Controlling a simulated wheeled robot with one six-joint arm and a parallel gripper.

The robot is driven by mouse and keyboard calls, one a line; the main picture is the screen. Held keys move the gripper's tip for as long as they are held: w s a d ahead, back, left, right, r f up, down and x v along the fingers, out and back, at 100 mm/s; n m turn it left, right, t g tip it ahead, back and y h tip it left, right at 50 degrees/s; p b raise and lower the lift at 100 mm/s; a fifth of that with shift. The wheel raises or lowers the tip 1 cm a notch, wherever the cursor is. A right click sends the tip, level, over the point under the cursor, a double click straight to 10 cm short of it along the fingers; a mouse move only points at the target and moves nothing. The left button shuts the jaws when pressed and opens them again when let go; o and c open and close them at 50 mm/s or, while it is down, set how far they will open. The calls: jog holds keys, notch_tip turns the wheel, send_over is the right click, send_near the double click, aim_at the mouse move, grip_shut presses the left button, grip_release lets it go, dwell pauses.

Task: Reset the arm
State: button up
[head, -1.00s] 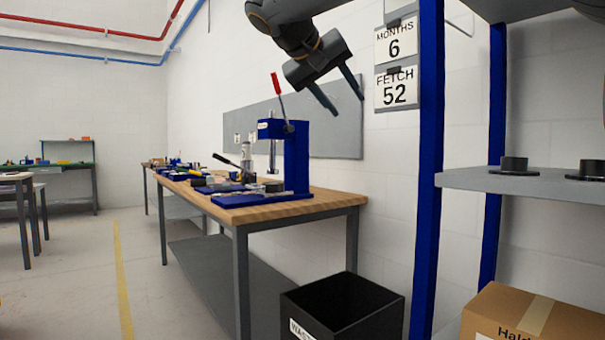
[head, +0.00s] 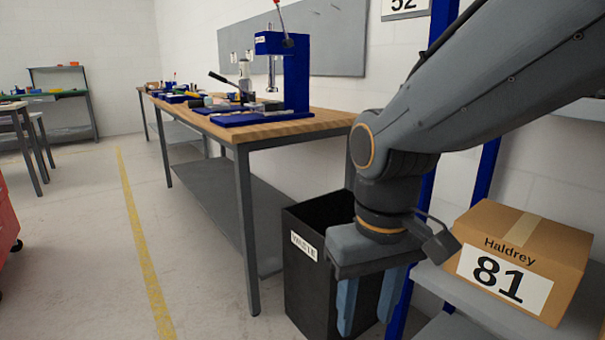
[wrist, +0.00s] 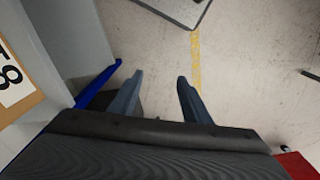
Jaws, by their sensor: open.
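My gripper (head: 370,305) is in the lower right of the head view, in front of the black waste bin. Its two blue-grey fingers point down, spread apart, with nothing between them. In the wrist view the open fingers (wrist: 157,95) show against the pale floor. My arm comes in from the upper right and bends down at the wrist.
The black waste bin (head: 300,275) stands behind my gripper. A cardboard box (head: 525,262) marked 81 sits on a grey shelf to the right, by a blue post (head: 484,185). A wooden-topped workbench (head: 335,120) carries a blue press (head: 297,75).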

jog(key=s+d+r+m+p, duration=0.2)
jog(key=d+r+p, duration=0.8)
jog(key=p, duration=1)
jog(key=shift+s+m+p, duration=0.35)
jog(key=shift+s+m, duration=0.05)
jog(key=shift+m, duration=0.4)
